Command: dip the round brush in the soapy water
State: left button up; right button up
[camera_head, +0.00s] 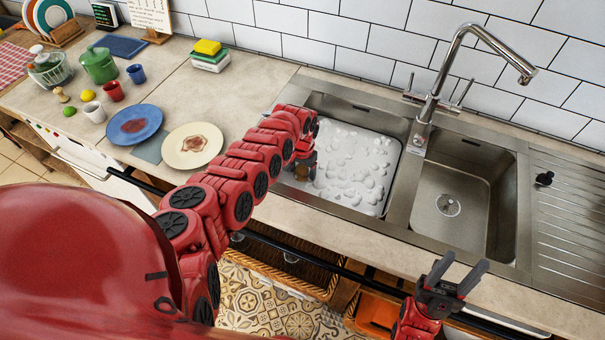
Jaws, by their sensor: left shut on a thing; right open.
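The soapy water (350,170) fills the left sink basin, white with clumps of foam. My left arm reaches over the counter from the left, and my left gripper (303,167) is at the left side of this basin, low over the foam. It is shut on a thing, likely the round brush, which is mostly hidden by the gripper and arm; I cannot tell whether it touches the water. My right gripper (453,277) is open and empty, in front of the counter edge below the right basin, fingers pointing up.
The tall tap (432,105) stands between the basins. The right basin (470,180) is empty, with a ribbed drainer beside it. A blue plate (134,123) and a stained cream plate (193,146) lie left of the sink. Sponges (208,48) are stacked behind.

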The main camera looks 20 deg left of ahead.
pick_arm(q)
notch_tip(320, 180, up, 19)
jog(key=p, duration=1.9)
dwell(0.8)
